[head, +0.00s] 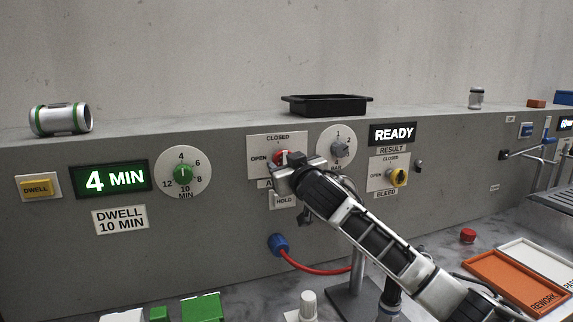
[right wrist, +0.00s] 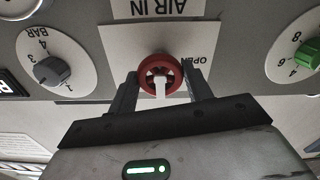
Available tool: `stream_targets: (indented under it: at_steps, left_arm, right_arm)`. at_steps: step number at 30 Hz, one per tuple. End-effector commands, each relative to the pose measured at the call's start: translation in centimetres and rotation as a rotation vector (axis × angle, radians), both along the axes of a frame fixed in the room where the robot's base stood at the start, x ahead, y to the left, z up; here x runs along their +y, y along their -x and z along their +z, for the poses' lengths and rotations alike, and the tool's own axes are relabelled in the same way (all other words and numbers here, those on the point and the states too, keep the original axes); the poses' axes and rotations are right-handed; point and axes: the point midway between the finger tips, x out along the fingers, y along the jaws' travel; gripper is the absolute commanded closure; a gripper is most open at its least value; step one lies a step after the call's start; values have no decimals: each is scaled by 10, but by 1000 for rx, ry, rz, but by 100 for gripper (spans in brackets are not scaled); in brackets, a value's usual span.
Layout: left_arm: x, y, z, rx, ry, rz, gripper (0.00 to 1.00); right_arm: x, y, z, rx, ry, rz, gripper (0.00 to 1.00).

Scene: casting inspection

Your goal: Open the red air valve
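The red air valve (head: 283,157) is a round knob on a white plate marked CLOSED at the top and OPEN at the left. Its white pointer stands up toward CLOSED. My right gripper (head: 284,168) is at the knob and partly covers it and the AIR IN label. In the right wrist view, which is upside down, the knob (right wrist: 160,76) lies between the two spread fingers of my right gripper (right wrist: 160,84). The fingers flank it with slim gaps, and I see no clear grip. My left gripper is not in view.
A BAR dial (head: 338,148) sits close right of the valve, and a HOLD switch (head: 283,200) just below. A blue connector (head: 278,244) with a red hose is below. A black tray (head: 326,104) stands on the ledge above.

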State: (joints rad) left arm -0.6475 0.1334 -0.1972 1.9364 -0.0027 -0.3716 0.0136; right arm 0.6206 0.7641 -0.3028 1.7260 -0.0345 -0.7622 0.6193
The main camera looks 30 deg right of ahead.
Motion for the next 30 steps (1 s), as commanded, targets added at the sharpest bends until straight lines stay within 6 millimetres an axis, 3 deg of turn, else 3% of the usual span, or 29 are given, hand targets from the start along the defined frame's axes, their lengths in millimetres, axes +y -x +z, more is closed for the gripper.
stream_targets:
  at_steps: [11, 30]
  left_arm:
    - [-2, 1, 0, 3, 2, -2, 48]
    - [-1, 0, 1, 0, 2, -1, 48]
  right_arm:
    - [0, 0, 0, 24, 97, 1, 73]
    - [0, 0, 0, 158, 653, 1, 73]
